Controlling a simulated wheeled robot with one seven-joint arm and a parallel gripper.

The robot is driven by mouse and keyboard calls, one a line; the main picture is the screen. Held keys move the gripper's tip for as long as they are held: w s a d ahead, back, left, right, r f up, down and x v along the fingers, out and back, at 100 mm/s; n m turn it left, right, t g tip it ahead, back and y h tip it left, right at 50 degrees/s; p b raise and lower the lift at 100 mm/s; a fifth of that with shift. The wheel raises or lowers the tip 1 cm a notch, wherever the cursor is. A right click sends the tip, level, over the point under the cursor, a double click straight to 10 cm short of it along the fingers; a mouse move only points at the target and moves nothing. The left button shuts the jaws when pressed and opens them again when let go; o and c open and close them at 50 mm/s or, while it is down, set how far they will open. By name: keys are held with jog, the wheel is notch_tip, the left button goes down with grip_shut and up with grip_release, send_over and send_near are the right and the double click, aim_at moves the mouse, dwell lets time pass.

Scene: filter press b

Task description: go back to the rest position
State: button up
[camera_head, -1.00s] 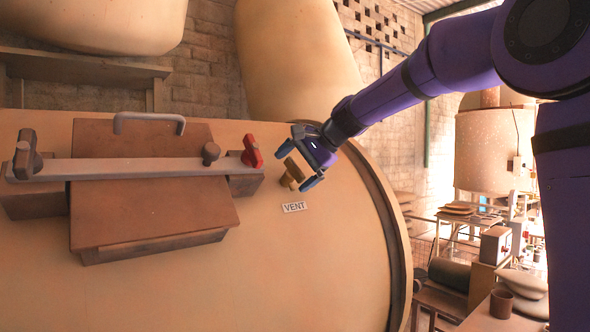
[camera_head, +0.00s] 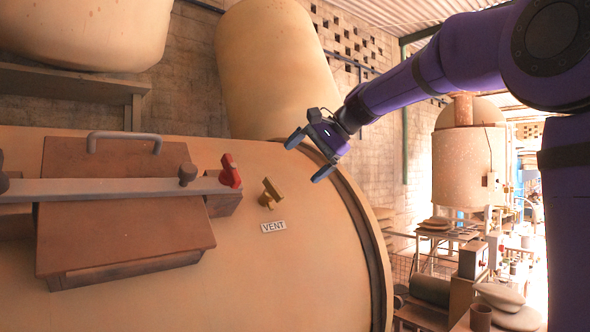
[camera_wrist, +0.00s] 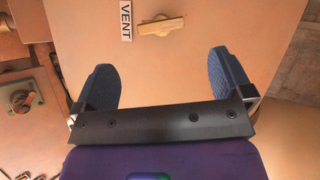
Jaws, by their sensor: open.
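My gripper (camera_head: 309,158) is open and empty. In the head view it hangs in front of the large cream tank (camera_head: 300,265), up and to the right of the brass vent valve handle (camera_head: 270,193). Its two blue-padded fingers also show spread apart in the wrist view (camera_wrist: 162,82). The valve handle appears ahead of the fingers in the wrist view (camera_wrist: 161,26), apart from them, beside the VENT label (camera_wrist: 126,21). My purple arm reaches in from the right of the head view.
A brown hatch (camera_head: 120,225) with a grey crossbar (camera_head: 120,189) and a red knob (camera_head: 230,171) is on the tank at left. A cream vessel (camera_head: 275,70) stands behind the gripper. Shelves with a brown cup (camera_head: 480,318) are at lower right.

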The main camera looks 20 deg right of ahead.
jog(key=shift+s+d+r, duration=0.1)
dwell(0.5)
jog(key=s+f+n+h, duration=0.3)
jog(key=s+f, duration=0.8)
jog(key=s, duration=0.4)
jog(key=s+f+n+g+h, duration=0.1)
jog(key=s+f+n+h, duration=0.3)
jog(key=s+f, duration=0.8)
jog(key=s+n, duration=0.2)
jog(key=s, duration=0.2)
jog(key=shift+s+d+n+h, duration=0.2)
jog(key=shift+d+n+h, duration=0.1)
jog(key=shift+d, duration=0.1)
